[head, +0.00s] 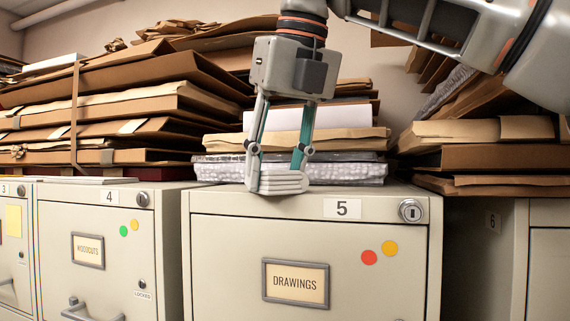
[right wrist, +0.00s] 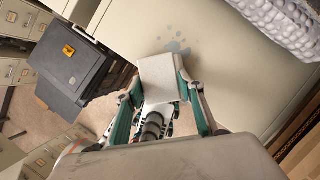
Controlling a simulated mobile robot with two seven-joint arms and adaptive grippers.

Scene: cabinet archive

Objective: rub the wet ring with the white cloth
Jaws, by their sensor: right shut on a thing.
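My right gripper (head: 277,165) points down at the front edge of the top of the cabinet marked 5 (head: 230,199). It is shut on the white cloth (head: 284,183), a folded pad. The cloth also shows between the fingers in the right wrist view (right wrist: 158,78). It is at the cabinet top; whether it presses flat on it I cannot tell. The wet ring (right wrist: 179,47) shows as broken grey wet patches on the cabinet top, just beyond the cloth's far edge. In the head view the ring cannot be made out. My left gripper is not in view.
A stack of folders and a bubble-wrapped packet (head: 340,172) lies behind the cloth on the cabinet. Tall folder piles (head: 90,110) stand to the left and right (head: 490,158). A dark box (right wrist: 75,65) stands lower down in the right wrist view. Cabinet top around the ring is bare.

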